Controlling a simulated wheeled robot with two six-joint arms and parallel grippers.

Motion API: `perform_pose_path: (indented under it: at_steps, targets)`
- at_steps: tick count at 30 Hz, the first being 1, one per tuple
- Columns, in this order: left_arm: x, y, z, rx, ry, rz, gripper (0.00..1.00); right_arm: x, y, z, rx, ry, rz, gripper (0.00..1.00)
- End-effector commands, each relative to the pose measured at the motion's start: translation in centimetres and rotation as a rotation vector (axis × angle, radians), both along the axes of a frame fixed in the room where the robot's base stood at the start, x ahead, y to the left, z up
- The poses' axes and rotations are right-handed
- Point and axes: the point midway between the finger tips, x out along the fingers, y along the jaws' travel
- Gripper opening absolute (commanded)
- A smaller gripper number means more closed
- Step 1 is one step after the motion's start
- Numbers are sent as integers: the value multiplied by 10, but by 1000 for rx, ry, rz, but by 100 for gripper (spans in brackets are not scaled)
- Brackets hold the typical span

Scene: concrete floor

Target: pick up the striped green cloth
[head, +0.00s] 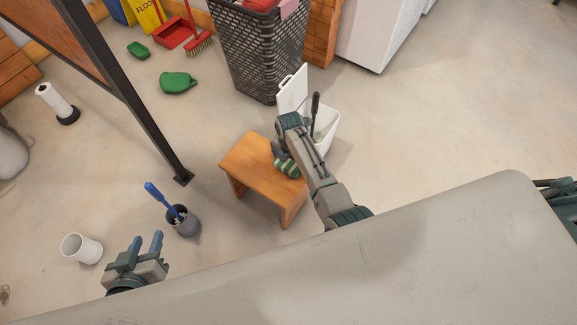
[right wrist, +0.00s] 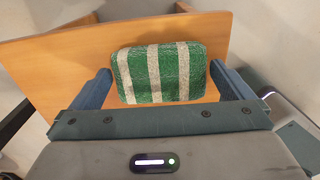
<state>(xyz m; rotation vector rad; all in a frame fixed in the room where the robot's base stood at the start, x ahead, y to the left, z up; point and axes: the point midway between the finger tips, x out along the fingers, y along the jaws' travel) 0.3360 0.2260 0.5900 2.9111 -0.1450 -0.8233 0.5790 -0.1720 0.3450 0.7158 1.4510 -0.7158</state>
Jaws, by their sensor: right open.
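The striped green cloth (right wrist: 160,73) is a folded green and off-white bundle lying on a small wooden stool (right wrist: 60,73). In the head view the cloth (head: 288,168) shows at the stool's right part, partly hidden by my right arm. My right gripper (right wrist: 160,85) is open, with its blue fingers on either side of the cloth and apart from it. My left gripper (head: 146,245) is open and empty at the lower left, far from the stool.
A white bin (head: 326,129) with its lid up stands just behind the stool. A dark cup with a blue brush (head: 183,221) and a white cup (head: 82,248) stand at left. A dark basket (head: 262,55) is behind.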

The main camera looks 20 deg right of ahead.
Motion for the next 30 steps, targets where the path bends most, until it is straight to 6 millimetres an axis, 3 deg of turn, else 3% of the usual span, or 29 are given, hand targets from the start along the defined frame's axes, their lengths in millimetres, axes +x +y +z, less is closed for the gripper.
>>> perform_pose_path:
  at_steps: [10,15,30]
  targets:
    - [6,1,6,1,-41,4,36,0,0,-4,0,-1,0,98]
    - [6,1,6,1,-40,4,36,0,0,-4,-1,-1,0,65]
    - [1,1,4,11,10,-3,36,0,0,0,-1,-1,-2,64]
